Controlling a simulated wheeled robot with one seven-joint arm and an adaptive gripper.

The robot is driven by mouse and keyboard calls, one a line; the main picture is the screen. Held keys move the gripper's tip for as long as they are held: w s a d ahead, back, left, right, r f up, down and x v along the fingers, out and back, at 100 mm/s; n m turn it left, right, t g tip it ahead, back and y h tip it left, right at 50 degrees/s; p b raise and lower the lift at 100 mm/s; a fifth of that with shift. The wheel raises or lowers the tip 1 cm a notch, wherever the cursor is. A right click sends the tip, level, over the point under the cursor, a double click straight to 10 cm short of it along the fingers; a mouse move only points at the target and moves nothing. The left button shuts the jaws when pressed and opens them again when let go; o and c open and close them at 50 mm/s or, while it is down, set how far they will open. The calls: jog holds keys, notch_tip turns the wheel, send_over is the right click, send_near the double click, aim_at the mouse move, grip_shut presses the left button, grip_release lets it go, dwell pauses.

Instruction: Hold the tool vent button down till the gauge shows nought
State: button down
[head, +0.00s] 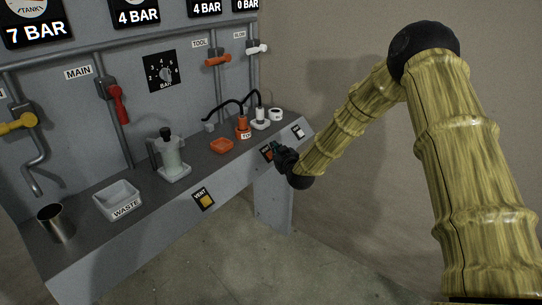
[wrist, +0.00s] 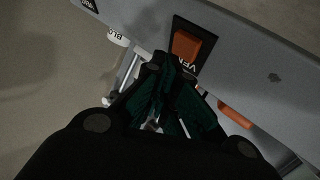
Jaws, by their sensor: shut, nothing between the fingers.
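An orange button (wrist: 186,46) on a black plate sits on the bench's front face in the wrist view, its VENT lettering partly hidden by my fingers. In the head view, this orange button (head: 266,153) is mostly hidden behind my gripper (head: 279,151). In the wrist view, my gripper (wrist: 168,70) is shut and empty, its fingertips close beside the button; I cannot tell if they touch it. The gauge above the TOOL pipe (head: 205,8) reads 4 BAR, its dial cut off by the frame.
A yellow VENT button (head: 206,200) and a white button (head: 298,132) are on the same front face. The orange TOOL handle (head: 217,60) lies across its pipe. A WASTE tray (head: 118,199), metal cup (head: 56,223) and orange dish (head: 221,146) stand on the bench. Floor in front is clear.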

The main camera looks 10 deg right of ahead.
jog(key=shift+f, duration=0.1)
jog(key=shift+w+a+f, duration=0.2)
jog(key=shift+w+a, duration=0.05)
jog(key=shift+w+a+f+b, duration=0.2)
jog(key=shift+f+b, duration=0.1)
jog(key=shift+b, duration=0.25)
dwell(0.9)
jog(key=shift+d+r, duration=0.1)
dwell(1.4)
jog(key=shift+s+d+r+p, duration=0.35)
jog(key=shift+s+r+p, duration=0.05)
jog(key=shift+s+r, duration=0.1)
jog(key=s+d+r+p, duration=0.2)
jog(key=r, duration=0.1)
jog(key=shift+s+r, duration=0.25)
jog(key=shift+s, duration=0.1)
dwell(0.6)
